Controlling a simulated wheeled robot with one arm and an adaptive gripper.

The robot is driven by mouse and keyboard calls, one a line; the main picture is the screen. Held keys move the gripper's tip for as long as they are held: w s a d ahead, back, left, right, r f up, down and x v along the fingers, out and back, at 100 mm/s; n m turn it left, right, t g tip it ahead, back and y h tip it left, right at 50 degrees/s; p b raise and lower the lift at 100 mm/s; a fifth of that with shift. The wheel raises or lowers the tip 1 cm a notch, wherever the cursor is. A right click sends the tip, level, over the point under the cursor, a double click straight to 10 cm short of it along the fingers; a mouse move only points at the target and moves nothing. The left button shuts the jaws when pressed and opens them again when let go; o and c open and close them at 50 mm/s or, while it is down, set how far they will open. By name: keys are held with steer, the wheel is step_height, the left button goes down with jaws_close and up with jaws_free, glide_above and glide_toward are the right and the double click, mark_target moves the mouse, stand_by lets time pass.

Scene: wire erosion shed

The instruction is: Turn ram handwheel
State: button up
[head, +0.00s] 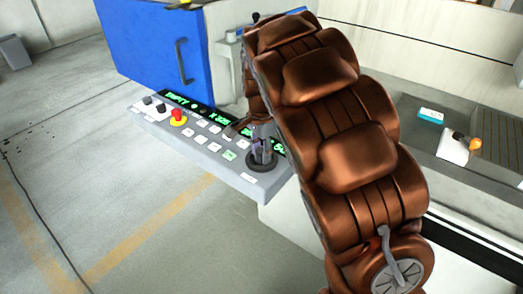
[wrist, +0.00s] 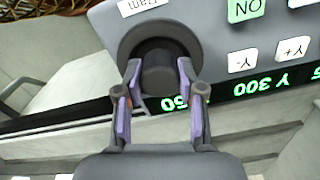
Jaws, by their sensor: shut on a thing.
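The ram handwheel is a dark round dial near the right end of the control panel. In the wrist view the handwheel (wrist: 148,32) shows a wide dark rim and a raised centre hub, next to a label reading "Ram". My gripper (wrist: 158,75) is shut on the hub, one purple-padded finger on each side. In the head view the handwheel (head: 262,167) is partly hidden by my gripper (head: 263,150), which comes down on it from above. My copper-coloured arm covers much of the middle of the head view.
The control panel (head: 219,168) has white keys, green displays and a red stop button (head: 178,117) on a yellow base. A blue door (head: 150,50) stands behind it. A teal box (head: 431,115) lies on the ledge at right.

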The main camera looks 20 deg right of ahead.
mark_target(262, 151)
steer(key=o, duration=1.1)
steer(key=shift+o, duration=0.2)
steer(key=shift+r, duration=0.1)
step_height(262, 151, up, 12)
steer(key=shift+d, duration=0.1)
steer(key=s+n+g+p, duration=0.1)
steer(key=s+n+p, duration=0.8)
steer(key=s, duration=2.5)
steer(key=n, duration=0.4)
steer(key=shift+s+f+n+g, duration=0.4)
